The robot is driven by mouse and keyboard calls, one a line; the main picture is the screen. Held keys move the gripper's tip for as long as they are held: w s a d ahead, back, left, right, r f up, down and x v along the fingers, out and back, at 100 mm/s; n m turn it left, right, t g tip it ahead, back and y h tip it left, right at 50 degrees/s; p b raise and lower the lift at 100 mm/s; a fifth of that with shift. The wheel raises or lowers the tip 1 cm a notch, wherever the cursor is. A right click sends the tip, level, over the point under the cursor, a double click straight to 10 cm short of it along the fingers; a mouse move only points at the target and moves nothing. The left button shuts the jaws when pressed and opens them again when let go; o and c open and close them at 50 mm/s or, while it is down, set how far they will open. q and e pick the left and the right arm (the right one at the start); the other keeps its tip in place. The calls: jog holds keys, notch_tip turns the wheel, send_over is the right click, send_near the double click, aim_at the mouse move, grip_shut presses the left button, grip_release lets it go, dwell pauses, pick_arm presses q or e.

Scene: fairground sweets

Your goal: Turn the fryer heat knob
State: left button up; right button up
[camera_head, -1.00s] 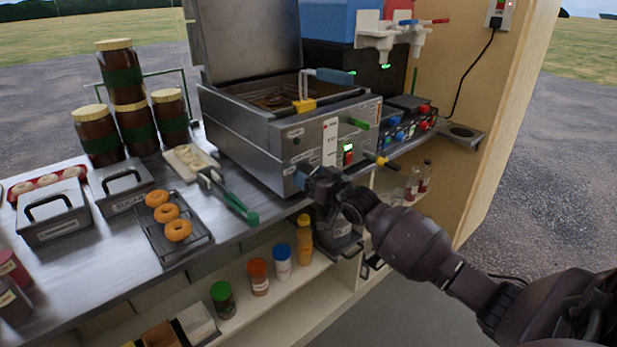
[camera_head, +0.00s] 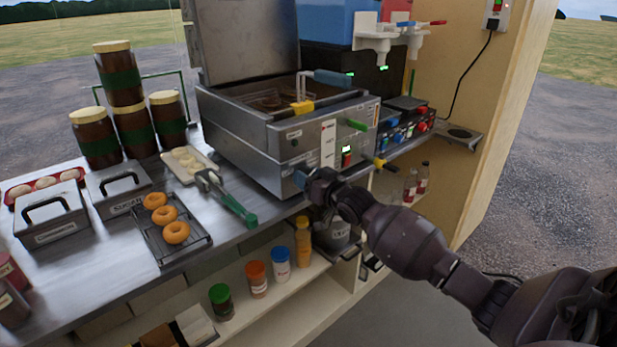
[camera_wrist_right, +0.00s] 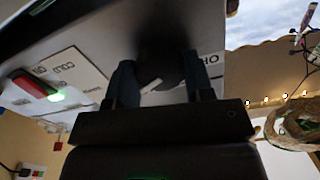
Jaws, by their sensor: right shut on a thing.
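The fryer (camera_head: 250,140) is a steel box with its lid raised, standing on the counter. Its front panel has a lit red and green switch (camera_head: 347,155), which also shows in the right wrist view (camera_wrist_right: 36,88). My right gripper (camera_head: 303,178) is at the lower front of the fryer panel. In the right wrist view its two dark fingers (camera_wrist_right: 160,84) are shut around the dark heat knob (camera_wrist_right: 162,66), with a pale mark beside it and panel lettering around it. In the head view the gripper hides the knob. My left gripper is not in view.
A tray of doughnuts (camera_head: 176,233), green-handled tongs (camera_head: 228,203) and stacked jars (camera_head: 125,120) are on the counter to the left. Bottles (camera_head: 281,263) stand on the shelf below.

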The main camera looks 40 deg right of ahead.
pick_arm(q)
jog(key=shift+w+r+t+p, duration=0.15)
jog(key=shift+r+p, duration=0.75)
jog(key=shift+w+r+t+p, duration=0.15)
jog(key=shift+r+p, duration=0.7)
pick_arm(e)
jog(key=shift+n, duration=4.2)
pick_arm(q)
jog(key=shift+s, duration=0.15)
pick_arm(e)
jog(key=o, duration=0.9)
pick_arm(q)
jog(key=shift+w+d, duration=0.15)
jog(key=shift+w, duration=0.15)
pick_arm(e)
jog(key=shift+o, duration=0.2)
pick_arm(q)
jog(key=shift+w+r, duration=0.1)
